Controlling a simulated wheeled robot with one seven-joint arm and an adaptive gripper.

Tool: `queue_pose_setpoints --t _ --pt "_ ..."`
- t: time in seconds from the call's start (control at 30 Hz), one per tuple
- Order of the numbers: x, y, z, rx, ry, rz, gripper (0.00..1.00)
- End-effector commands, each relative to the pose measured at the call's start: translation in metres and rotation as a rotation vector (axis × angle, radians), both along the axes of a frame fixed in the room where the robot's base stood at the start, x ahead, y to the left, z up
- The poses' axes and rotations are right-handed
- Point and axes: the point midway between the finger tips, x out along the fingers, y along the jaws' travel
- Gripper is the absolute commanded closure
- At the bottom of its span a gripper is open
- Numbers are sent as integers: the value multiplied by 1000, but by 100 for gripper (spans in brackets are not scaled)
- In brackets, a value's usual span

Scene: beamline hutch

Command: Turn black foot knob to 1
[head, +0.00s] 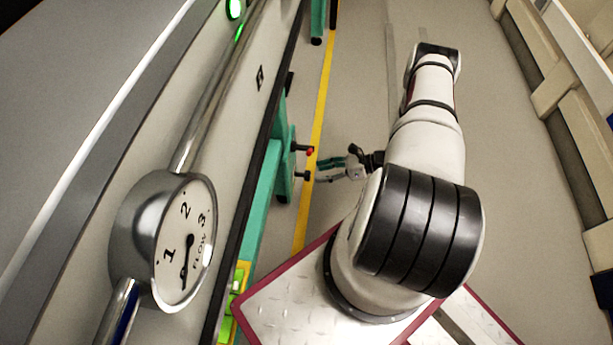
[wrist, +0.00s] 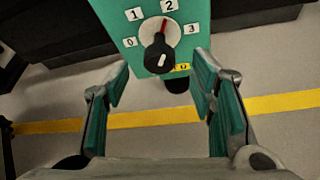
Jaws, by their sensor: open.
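The black foot knob (wrist: 158,56) stands out from a white round dial on a teal panel (wrist: 112,22) in the wrist view. Labels 0, 1, 2 and 3 run around the dial from left to right. In the head view my gripper (head: 318,171) is to the right of a small black knob (head: 306,176) on the teal stand.
A red knob (head: 309,151) sits just above the black one in the head view. Another dark rounded part (wrist: 177,85) shows below the panel in the wrist view. A round gauge (head: 186,240) is at left. A yellow floor line (head: 324,85) runs past the stand.

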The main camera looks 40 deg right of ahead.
Motion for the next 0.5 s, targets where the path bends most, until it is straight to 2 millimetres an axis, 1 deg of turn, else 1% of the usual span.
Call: queue_pose_setpoints --t 0.03,0.2,0.33,0.5 --pt "6 9 -6 1 0 3 49" --pt "22 29 -16 1 2 3 49" --pt "31 39 -21 0 0 1 49" --pt "36 45 -23 0 -1 1 49"
